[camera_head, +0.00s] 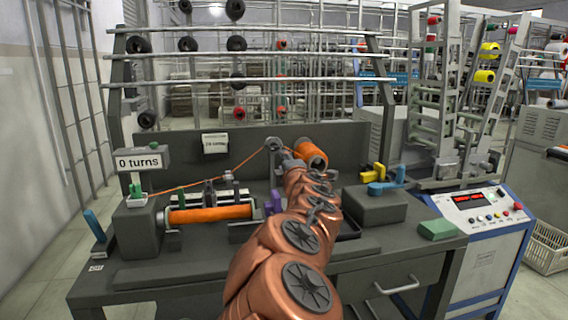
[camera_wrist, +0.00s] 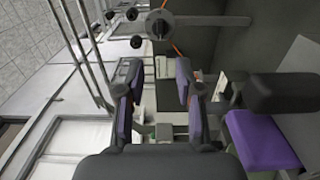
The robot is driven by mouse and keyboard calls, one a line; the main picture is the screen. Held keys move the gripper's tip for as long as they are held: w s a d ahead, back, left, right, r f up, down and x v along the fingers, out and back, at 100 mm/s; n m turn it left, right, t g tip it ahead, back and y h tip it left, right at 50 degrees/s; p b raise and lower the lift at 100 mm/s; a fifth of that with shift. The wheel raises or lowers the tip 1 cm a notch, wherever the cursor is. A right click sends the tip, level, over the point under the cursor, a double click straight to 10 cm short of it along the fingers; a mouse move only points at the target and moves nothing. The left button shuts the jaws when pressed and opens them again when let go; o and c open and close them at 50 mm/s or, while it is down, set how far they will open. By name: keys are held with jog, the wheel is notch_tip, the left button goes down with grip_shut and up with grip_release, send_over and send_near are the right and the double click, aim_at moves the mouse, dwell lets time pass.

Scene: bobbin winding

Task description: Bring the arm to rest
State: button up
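My copper arm (camera_head: 290,245) reaches from the bottom middle of the head view over the bench toward its back. The arm hides most of my gripper there; a purple patch (camera_head: 274,202) left of the arm may be one of its pads. In the wrist view my gripper (camera_wrist: 157,82) shows dark fingers with purple pads, spread apart with nothing seen held between them. A larger dark part with a purple face (camera_wrist: 262,140) stands at the right of that view; I cannot tell for sure whether it is another finger.
An orange bobbin (camera_head: 210,214) lies in the winder at left, by a "0 turns" sign (camera_head: 140,160). Orange thread runs to a guide (camera_head: 273,145) near an orange spool (camera_head: 311,153). A dark box (camera_head: 375,206) and green block (camera_head: 437,229) stand right of my arm.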

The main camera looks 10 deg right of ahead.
jog(key=s+d+r+m+g+h+p, duration=0.35)
jog(key=s+d+m+p, duration=0.25)
jog(key=s+d, duration=0.2)
jog(key=s+d+r+m+g+h+p, duration=0.35)
jog(key=s+d+r+m+p, duration=0.2)
jog(key=s+d+m, duration=0.2)
jog(key=s+a+f+m+g+y+p, duration=0.1)
jog(key=s+f+m+g+p, duration=0.15)
jog(key=s, duration=0.35)
jog(key=s+a+f+m+g+y+p, duration=0.1)
jog(key=s+a+f+g+p, duration=0.1)
jog(key=s+p, duration=0.35)
jog(key=s+a+f+m+g+y+p, duration=0.1)
jog(key=s+f+g+p, duration=0.1)
jog(key=s, duration=0.6)
jog(key=s+a+g+y+p, duration=0.2)
jog(key=s+a, duration=0.3)
jog(key=s, duration=0.4)
jog(key=s+a+g+y+p, duration=0.2)
jog(key=s+a+g+p, duration=0.2)
jog(key=s, duration=0.6)
jog(key=shift+a+r, duration=0.25)
jog(key=shift+a, duration=1)
